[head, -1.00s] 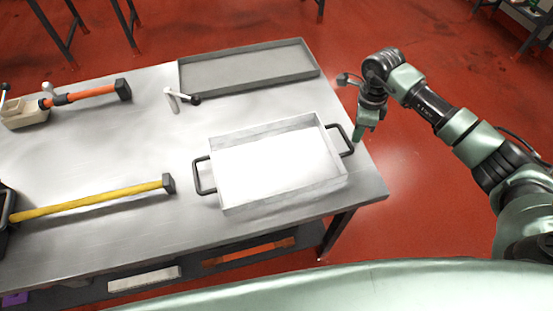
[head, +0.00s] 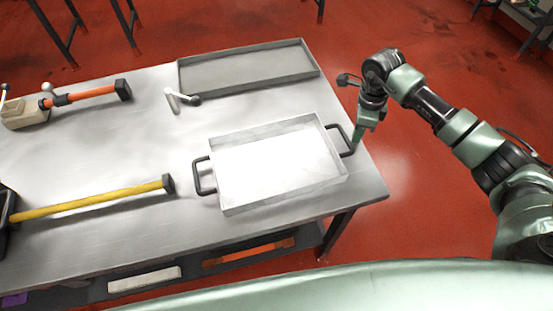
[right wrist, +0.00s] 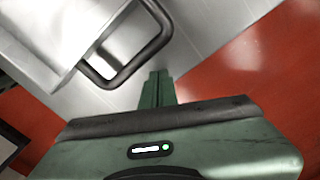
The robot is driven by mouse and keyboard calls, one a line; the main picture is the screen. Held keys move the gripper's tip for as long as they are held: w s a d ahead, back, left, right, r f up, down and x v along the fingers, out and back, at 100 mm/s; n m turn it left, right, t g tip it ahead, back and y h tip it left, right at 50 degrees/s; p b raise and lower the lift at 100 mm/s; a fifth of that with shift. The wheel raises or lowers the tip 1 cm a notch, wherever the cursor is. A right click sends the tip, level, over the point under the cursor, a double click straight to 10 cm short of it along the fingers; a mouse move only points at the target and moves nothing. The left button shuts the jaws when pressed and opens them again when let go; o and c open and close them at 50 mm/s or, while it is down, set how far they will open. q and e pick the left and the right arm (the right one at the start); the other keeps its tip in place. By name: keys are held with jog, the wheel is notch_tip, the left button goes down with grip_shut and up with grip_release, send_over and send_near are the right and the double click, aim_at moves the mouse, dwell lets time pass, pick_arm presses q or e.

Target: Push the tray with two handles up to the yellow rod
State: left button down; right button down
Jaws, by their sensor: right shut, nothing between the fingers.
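The tray with two handles (head: 275,165) is a shallow, empty, pale metal tray on the near right part of the table. It has a dark handle on its left side (head: 199,176) and another on its right side (head: 347,142). The yellow rod (head: 90,199) lies left of the tray; its black right end is a small gap from the left handle. My right gripper (head: 357,137) points down just outside the right handle. In the right wrist view its shut fingers (right wrist: 158,78) are empty beside the handle; contact is unclear. My left gripper is out of view.
A grey flat tray (head: 247,69) lies at the back of the table. An orange-handled tool (head: 90,93) lies at the back left, and a small pale, dark-ended piece (head: 181,99) lies near the grey tray. The table's right edge (head: 372,165) is close to my right gripper.

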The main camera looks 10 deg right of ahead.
aim_at(347, 137)
jog(key=shift+a, duration=0.45)
dwell(0.5)
jog(key=shift+s+a, duration=0.2)
jog(key=shift+a, duration=1.05)
jog(key=shift+s+a, duration=0.2)
jog(key=shift+a, duration=1.45)
jog(key=shift+d, duration=0.1)
jog(key=shift+w+d+b, duration=0.1)
jog(key=shift+d+b, duration=0.25)
jog(key=shift+d, duration=0.6)
